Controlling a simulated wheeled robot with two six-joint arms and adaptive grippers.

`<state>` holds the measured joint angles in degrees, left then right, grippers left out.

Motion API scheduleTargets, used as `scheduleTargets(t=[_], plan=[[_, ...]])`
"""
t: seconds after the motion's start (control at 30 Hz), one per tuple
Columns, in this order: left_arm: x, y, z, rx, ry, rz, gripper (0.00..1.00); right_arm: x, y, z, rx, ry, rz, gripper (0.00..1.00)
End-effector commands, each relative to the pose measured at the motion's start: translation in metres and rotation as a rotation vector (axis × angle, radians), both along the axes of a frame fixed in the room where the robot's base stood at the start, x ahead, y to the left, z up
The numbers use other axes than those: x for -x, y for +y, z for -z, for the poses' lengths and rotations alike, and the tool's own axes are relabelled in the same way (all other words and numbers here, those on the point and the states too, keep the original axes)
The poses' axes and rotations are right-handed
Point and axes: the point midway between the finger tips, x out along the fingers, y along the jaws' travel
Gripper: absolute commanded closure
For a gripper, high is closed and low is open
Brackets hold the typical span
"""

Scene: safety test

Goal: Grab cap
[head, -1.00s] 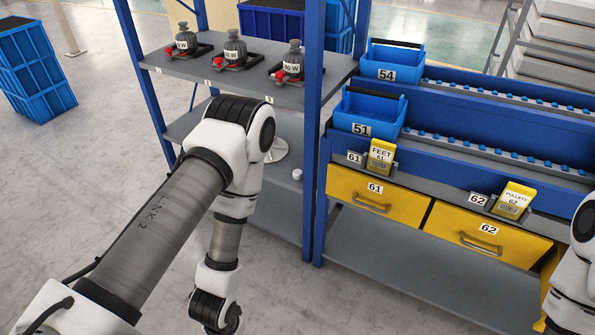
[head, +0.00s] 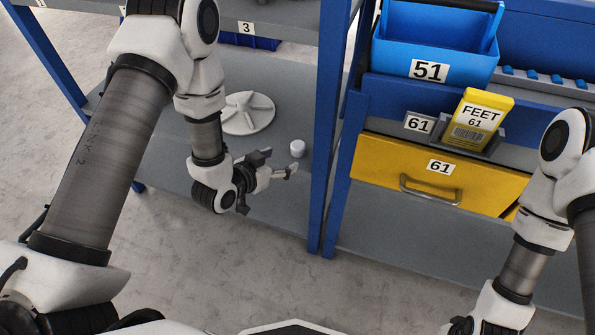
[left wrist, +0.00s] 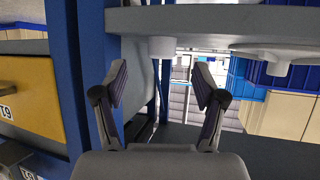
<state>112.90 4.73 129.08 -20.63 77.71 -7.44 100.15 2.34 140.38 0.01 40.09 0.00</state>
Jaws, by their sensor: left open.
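The cap looks to be the small white cylinder (head: 297,148) on the grey lower shelf, close to the blue post. It also shows in the left wrist view, where the scene is upside down, as a pale cylinder (left wrist: 162,47) against the shelf. My left gripper (head: 279,164) is open and empty, just in front of the cap at the shelf's front side. In the left wrist view the fingers (left wrist: 158,75) stand apart, with the cap between and beyond their tips. My right arm shows at the right, but its gripper is out of frame.
A white spoked disc (head: 247,112) lies left of the cap on the shelf (head: 262,192). A blue post (head: 327,130) stands close on the right.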

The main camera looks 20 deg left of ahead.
Motion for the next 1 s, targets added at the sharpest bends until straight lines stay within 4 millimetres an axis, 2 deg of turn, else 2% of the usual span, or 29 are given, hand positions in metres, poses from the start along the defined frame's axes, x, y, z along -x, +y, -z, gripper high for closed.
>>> scheduleTargets(t=[0.03, 0.2, 0.53, 0.8, 0.93, 1.0], plan=[[-0.008, -0.002, 0.006, 0.007, -0.042, 0.01, 0.29, -0.001, 0.0, 0.016, 0.0, -0.001, 0.0, 1.0], [-0.029, -0.009, 0.002, 0.012, -0.082, 0.022, 0.29, -0.001, 0.0, 0.017, 0.0, -0.003, -0.001, 1.0], [-0.076, -0.025, 0.021, 0.012, -0.078, 0.02, 0.29, -0.001, 0.0, 0.033, 0.0, -0.002, -0.001, 1.0], [-0.081, -0.026, 0.022, 0.012, -0.073, 0.017, 0.29, -0.001, 0.0, 0.033, 0.0, -0.002, -0.001, 1.0], [-0.081, -0.026, 0.022, 0.012, -0.073, 0.018, 0.75, -0.001, 0.0, 0.033, 0.0, -0.002, -0.001, 1.0], [-0.081, -0.026, 0.022, 0.012, -0.073, 0.018, 0.78, -0.001, 0.0, 0.033, 0.0, -0.002, -0.001, 1.0]])
